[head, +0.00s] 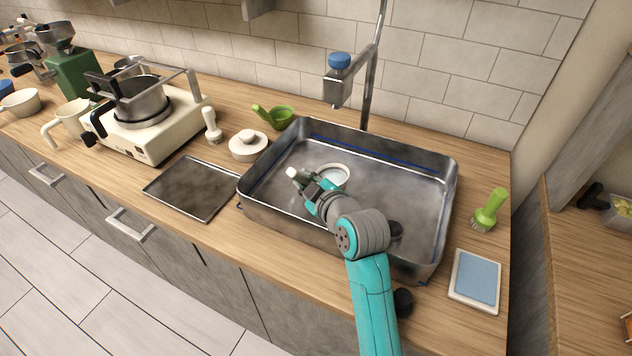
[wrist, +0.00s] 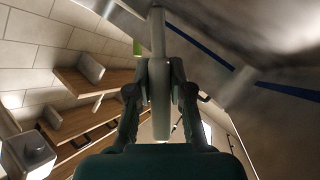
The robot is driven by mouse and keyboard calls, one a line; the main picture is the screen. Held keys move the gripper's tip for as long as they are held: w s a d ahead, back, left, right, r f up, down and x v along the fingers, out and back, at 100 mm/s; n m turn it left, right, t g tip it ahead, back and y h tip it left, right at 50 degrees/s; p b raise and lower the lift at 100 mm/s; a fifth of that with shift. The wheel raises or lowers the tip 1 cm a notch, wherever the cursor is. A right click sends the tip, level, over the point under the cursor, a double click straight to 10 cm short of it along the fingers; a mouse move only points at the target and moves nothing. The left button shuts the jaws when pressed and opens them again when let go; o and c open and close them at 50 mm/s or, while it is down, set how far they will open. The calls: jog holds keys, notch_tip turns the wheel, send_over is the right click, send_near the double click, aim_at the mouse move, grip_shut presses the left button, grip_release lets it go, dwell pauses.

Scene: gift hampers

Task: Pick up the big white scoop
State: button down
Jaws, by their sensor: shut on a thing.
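The big white scoop (head: 335,170) is in the steel sink basin (head: 430,185), its round bowl showing just behind my gripper. My gripper (head: 308,187) is over the left middle of the basin. In the wrist view my gripper (wrist: 160,88) is shut on the pale handle of the scoop (wrist: 158,45), which runs lengthwise between the two fingers. The scoop's bowl is not clear in that view. I cannot tell whether the scoop touches the basin floor.
A green scoop (head: 280,116) and a white lidded dish (head: 248,145) stand left of the basin, near a dark tray (head: 193,187). A tap (head: 340,85) rises behind it. A green brush (head: 489,211) and a blue sponge tray (head: 475,278) are at right.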

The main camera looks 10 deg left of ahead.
jog(key=shift+r, duration=0.15)
jog(key=shift+r, duration=4.9)
